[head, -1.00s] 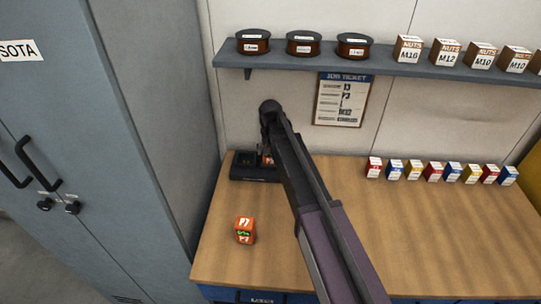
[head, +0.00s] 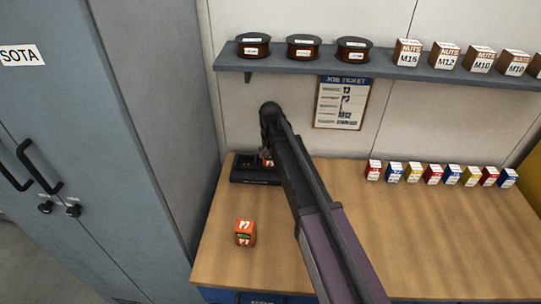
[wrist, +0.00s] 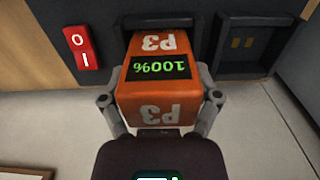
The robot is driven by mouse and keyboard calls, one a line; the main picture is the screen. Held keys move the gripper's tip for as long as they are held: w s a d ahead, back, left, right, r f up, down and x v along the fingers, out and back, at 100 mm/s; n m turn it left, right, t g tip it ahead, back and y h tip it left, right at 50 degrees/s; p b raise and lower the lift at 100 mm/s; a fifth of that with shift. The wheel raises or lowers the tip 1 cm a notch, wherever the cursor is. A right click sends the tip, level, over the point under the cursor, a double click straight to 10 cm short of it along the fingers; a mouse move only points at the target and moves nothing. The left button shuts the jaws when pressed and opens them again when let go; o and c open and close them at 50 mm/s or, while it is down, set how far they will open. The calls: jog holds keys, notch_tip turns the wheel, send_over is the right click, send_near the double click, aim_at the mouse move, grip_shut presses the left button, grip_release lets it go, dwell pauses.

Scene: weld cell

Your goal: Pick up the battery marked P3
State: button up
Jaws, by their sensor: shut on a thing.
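The orange battery marked P3 (wrist: 158,85) fills the middle of the wrist view, its label upside down and its green display reading 100%. My gripper (wrist: 160,108) is shut on it, one finger on each side. The battery's far end is at a bay of the black charger (wrist: 110,20); whether it is still seated I cannot tell. In the head view the charger (head: 243,178) stands at the back left of the bench, and my arm hides most of the P3 battery (head: 267,162).
A second orange battery marked P7 (head: 245,233) stands on the bench (head: 400,245) at the front left. Several small coloured boxes (head: 433,174) line the back right. A shelf (head: 400,68) hangs above.

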jog(key=shift+r+p, duration=1.65)
jog(key=shift+r, duration=0.15)
jog(key=shift+c, duration=0.2)
jog(key=s+d, duration=0.2)
jog(key=s, duration=0.5)
jog(key=s+d+p, duration=0.1)
jog(key=s+d, duration=0.1)
jog(key=s, duration=0.6)
jog(key=shift+d+r, duration=0.4)
jog(key=shift+r, duration=0.05)
jog(key=shift+f, duration=0.1)
